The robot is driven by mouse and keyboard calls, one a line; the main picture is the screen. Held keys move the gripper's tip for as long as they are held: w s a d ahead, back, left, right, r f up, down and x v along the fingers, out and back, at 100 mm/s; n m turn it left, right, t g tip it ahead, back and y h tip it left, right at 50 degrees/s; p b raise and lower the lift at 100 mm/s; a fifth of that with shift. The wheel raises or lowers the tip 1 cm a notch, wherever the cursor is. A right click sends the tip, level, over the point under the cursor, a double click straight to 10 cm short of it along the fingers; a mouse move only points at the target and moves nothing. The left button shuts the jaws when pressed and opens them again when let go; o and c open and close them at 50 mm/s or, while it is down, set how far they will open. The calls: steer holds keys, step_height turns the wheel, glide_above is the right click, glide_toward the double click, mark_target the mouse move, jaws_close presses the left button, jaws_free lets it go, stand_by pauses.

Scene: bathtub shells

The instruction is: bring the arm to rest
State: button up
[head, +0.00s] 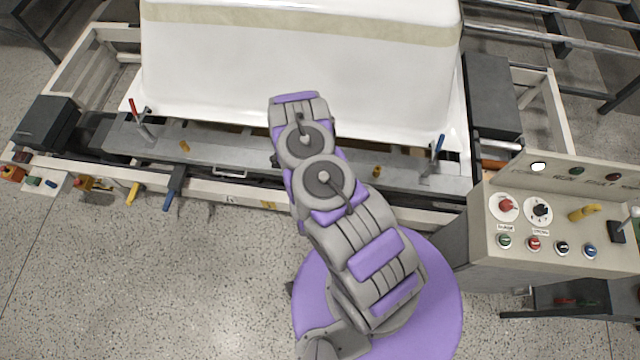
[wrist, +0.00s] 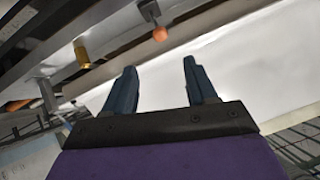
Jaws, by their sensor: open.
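My arm rises from its purple base in the head view and reaches up toward the white bathtub shell (head: 300,75). My gripper (wrist: 160,75) shows in the wrist view with its two dark fingers apart and nothing between them. In the head view the fingers are not visible, hidden by the arm's own links. The white surface of the shell (wrist: 235,85) also shows behind the fingers in the wrist view. I cannot tell the exact gap between the fingers and the shell.
A grey metal frame (head: 400,172) runs along the shell's near edge, with a red-handled lever (head: 133,107) and a blue-handled lever (head: 439,143). A control panel (head: 570,215) with buttons and knobs stands at the right. The speckled floor (head: 150,290) at the lower left is clear.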

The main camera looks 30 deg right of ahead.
steer(key=shift+w, duration=0.1)
stand_by(0.4)
steer(key=w+a+r+n+g+y+b, duration=0.1)
steer(key=w+a+r+g+y+b, duration=0.2)
steer(key=w+a+r, duration=0.45)
steer(key=s+a+r+n+g+y+b, duration=0.1)
steer(key=a+r+n+g+y+b, duration=0.15)
steer(key=a+r, duration=0.5)
steer(key=s+d+r+n+g+b, duration=0.1)
steer(key=s+d+r+n, duration=0.1)
steer(key=s+r, duration=0.5)
steer(key=s+d+r+n+g+b, duration=0.1)
steer(key=s+d+r+g+b, duration=0.1)
steer(key=s+r, duration=0.6)
steer(key=s+d+r+n+g+b, duration=0.1)
steer(key=s+d+r, duration=0.3)
steer(key=s, duration=1)
step_height(320, 180, up, 4)
steer(key=shift+d+f+n+g+h, duration=0.25)
steer(key=shift+d+n+g+h, duration=0.1)
steer(key=shift+n+g, duration=0.45)
